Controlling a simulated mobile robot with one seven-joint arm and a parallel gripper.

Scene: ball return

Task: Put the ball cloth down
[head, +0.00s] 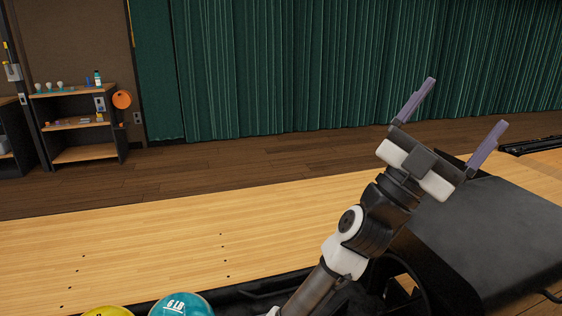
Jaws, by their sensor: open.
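My gripper (467,102) is raised at the right of the head view, with its two purple-grey fingers spread wide apart. Nothing shows between the fingers. I see no ball cloth in this view. The gripper is above and behind the dark grey top of the ball return (500,235) as seen in the picture; its exact height over it I cannot tell.
A teal ball marked 6 LB (182,306) and a yellow ball (108,312) show at the bottom edge. A pale wooden lane (150,235) lies beyond them. A shelf (85,155) with small items stands far left, beside a green curtain (280,70).

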